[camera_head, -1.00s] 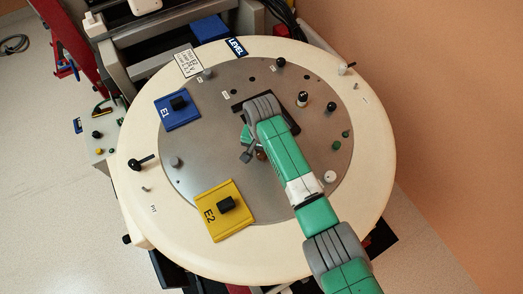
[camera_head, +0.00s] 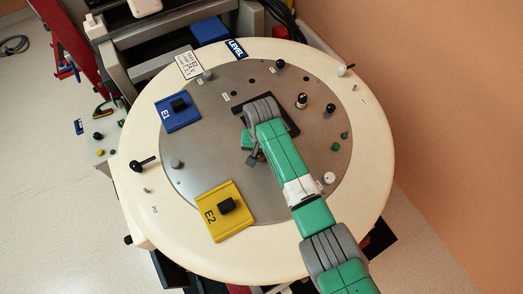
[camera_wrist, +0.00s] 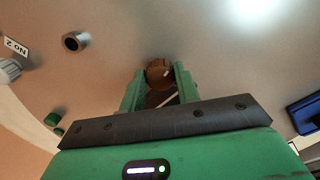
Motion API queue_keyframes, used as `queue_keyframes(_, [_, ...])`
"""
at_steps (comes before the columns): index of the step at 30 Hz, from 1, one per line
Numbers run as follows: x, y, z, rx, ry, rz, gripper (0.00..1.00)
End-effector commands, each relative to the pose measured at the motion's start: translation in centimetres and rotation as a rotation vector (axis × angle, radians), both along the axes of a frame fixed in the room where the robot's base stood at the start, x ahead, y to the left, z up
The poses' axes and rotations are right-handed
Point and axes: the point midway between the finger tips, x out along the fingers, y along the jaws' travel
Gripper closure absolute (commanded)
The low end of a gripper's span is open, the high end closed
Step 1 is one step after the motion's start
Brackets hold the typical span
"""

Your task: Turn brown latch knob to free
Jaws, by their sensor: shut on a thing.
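The brown latch knob (camera_wrist: 157,66) shows in the wrist view as a round, ridged cap with a small pale mark on it. It stands on the grey metal plate. My gripper (camera_wrist: 157,84) has its two green fingers on either side of it, shut on it. In the head view my gripper (camera_head: 256,158) is over the middle of the grey plate (camera_head: 215,130), below a dark rectangular opening. The arm and gripper hide most or all of the knob there.
A blue E1 block (camera_head: 172,117) and a yellow E2 block (camera_head: 217,222) stand on the left of the round table (camera_head: 140,190). Several small black, green and white knobs stand on the right. A black-handled lever (camera_head: 136,165) is at the left rim.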

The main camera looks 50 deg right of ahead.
Motion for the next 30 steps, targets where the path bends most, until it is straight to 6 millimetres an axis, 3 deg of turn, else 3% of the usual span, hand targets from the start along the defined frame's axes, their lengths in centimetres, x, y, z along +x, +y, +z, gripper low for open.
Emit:
queue_keyframes(18, [-0.02, -0.10, 0.24, 0.000, -0.001, 0.561, 0.91])
queue_keyframes(30, [-0.04, -0.17, 0.17, -0.001, -0.001, 0.799, 0.91])
